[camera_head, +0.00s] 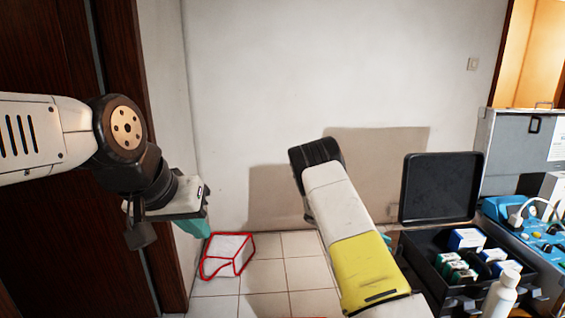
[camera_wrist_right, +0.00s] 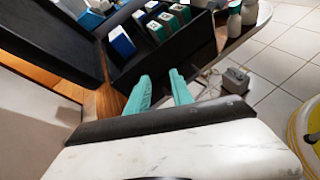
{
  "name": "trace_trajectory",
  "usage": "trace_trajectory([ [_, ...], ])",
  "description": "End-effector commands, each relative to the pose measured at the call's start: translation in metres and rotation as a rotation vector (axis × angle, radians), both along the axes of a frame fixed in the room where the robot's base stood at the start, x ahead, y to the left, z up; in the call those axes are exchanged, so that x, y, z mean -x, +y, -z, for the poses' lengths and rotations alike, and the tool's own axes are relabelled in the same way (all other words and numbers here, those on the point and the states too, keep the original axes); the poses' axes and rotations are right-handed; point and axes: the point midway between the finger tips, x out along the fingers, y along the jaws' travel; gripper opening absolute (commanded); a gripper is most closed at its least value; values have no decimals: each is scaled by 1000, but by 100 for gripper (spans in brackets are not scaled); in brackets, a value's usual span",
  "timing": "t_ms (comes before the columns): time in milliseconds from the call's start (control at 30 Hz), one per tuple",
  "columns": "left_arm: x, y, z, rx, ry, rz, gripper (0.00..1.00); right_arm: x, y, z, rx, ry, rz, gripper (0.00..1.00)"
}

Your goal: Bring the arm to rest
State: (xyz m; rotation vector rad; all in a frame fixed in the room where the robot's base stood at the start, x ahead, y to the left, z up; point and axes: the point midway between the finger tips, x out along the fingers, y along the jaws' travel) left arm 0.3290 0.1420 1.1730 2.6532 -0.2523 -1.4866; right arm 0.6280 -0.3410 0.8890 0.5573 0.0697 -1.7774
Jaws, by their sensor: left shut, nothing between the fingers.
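My left arm comes in from the left in the head view, raised in front of the dark door. Its gripper (camera_head: 196,227) hangs at the wrist with teal fingers pointing down, shut and empty.
In the head view the black case (camera_head: 420,262) holds several small boxes beside a white bottle (camera_head: 501,296) and a blue device (camera_head: 520,235). A grey metal case (camera_head: 508,140) stands behind. A white, red-edged box (camera_head: 227,255) sits on the tiled floor by the wall.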

Motion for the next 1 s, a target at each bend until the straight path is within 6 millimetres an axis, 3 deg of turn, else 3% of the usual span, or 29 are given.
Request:
trace_trajectory([
  [33, 0, 0, 0, 0, 0, 0, 0, 9, 2, -17, -67, -55, 48, 27],
  [267, 0, 0, 0, 0, 0, 0, 0, 50, 27, -74, -342, -279, 238, 27],
  [567, 0, 0, 0, 0, 0, 0, 0, 111, 76, -153, -680, -561, 444, 27],
  [800, 0, 0, 0, 0, 0, 0, 0, 168, 118, -213, -927, -771, 576, 27],
  [1000, 0, 0, 0, 0, 0, 0, 0, 221, 152, -253, -1115, -938, 666, 27],
])
